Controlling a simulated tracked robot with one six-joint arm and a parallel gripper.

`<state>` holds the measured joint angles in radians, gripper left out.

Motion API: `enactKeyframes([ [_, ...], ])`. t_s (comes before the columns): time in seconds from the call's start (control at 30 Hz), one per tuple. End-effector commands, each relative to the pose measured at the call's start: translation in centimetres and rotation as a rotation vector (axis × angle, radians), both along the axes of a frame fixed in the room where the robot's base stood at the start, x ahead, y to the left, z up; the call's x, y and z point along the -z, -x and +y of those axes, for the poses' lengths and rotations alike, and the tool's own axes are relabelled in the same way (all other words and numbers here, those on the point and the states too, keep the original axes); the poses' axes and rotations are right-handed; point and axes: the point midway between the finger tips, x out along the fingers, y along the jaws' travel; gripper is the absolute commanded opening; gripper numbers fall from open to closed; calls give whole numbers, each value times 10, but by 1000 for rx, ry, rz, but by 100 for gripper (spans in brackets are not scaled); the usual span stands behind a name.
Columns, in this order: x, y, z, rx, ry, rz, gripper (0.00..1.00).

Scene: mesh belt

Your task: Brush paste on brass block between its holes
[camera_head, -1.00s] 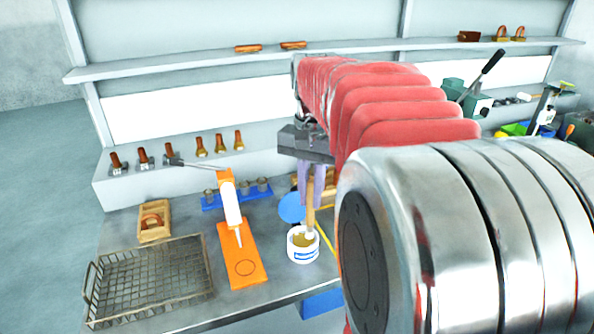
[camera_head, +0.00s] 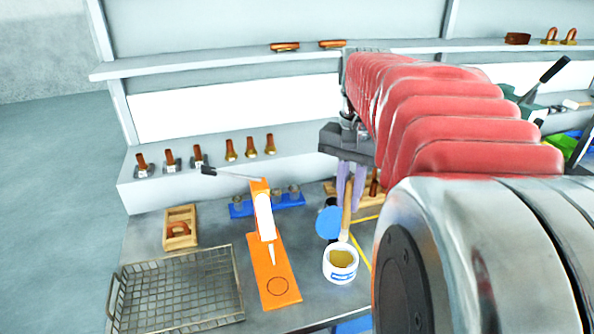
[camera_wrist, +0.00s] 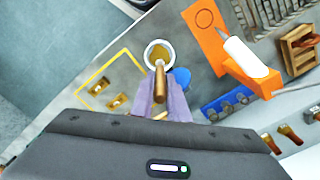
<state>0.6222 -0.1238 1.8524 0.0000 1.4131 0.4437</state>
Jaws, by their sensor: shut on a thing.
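My gripper (camera_head: 350,207) is shut on the wooden handle of a brush (camera_head: 347,215), which points down. The brush also shows in the wrist view (camera_wrist: 159,85). Its pale tip is at or just above the back rim of a white paste jar (camera_head: 341,277); I cannot tell if it touches. The open jar holds yellow-brown paste, seen also in the wrist view (camera_wrist: 159,52). Two small brass blocks (camera_wrist: 97,86) (camera_wrist: 118,102) lie inside a yellow outline beside the jar in the wrist view. Their holes are too small to make out clearly.
A round blue lid (camera_head: 328,222) lies behind the jar. An orange stand with a white tube (camera_head: 264,215) is left of it, then a wire basket (camera_head: 178,290) and a wooden box (camera_head: 180,228). A blue rack (camera_head: 268,205) stands behind. Bare bench lies between basket and wooden box.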

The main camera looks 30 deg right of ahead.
Motion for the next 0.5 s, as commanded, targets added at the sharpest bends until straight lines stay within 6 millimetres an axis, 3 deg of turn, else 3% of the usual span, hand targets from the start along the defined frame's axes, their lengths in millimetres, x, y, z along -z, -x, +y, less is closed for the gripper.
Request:
enactKeyframes([
  [0.5,30,1,-1,4,-1,0,0],
])
